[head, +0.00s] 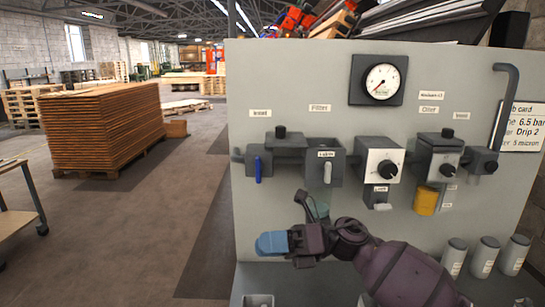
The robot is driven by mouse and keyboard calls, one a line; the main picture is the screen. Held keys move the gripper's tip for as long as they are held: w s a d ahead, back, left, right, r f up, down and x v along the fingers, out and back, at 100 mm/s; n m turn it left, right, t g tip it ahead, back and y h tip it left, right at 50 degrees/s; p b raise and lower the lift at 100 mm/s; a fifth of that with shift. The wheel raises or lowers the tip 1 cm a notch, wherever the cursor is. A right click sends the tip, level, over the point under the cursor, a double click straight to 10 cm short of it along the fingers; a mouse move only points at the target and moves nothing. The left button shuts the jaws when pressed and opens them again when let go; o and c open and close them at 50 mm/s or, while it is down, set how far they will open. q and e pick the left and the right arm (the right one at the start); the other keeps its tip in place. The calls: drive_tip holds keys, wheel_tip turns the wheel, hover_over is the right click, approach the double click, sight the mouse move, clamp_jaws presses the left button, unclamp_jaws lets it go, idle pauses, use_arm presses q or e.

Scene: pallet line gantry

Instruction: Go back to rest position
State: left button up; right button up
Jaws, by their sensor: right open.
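My right gripper (273,243) is low in the middle of the head view, in front of the grey panel (275,205). Its arm comes in from the lower right, and its blue finger end points left. The gripper is open and I see nothing held in it. It is below the row of dark valve and filter units, apart from the blue-handled inlet valve (258,165) as seen here. My left gripper is not in view.
The panel carries a gauge (382,82), a knobbed regulator (380,160) and a yellow-orange bowl (426,200). Several grey canisters (486,256) stand at lower right. A stack of boards (100,125) and a cart (20,195) stand left; the floor (130,230) between is open.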

drive_tip(key=s+d+f+m+t+h, duration=0.1)
drive_tip(key=d+f+m+t+h, duration=0.2)
drive_tip(key=d+f+m+t, duration=0.55)
drive_tip(key=s+d+f+m+t+h, duration=0.1)
drive_tip(key=d+f+m+t+h, duration=0.15)
drive_tip(key=m+t, duration=0.7)
drive_tip(key=s+d+f+m+t+h, duration=0.1)
drive_tip(key=d+f+m+t+h, duration=0.4)
drive_tip(key=m, duration=0.9)
drive_tip(key=s+d+f+m+g+h, duration=0.4)
drive_tip(key=s+d+f+m, duration=0.2)
drive_tip(key=s+f, duration=0.3)
drive_tip(key=s+d+f+m+g+h, duration=0.4)
drive_tip(key=s+d+f+m, duration=0.2)
drive_tip(key=s+f, duration=0.4)
drive_tip(key=shift+s+d+m, duration=0.2)
drive_tip(key=shift+s+m, duration=0.1)
drive_tip(key=shift+m, duration=0.6)
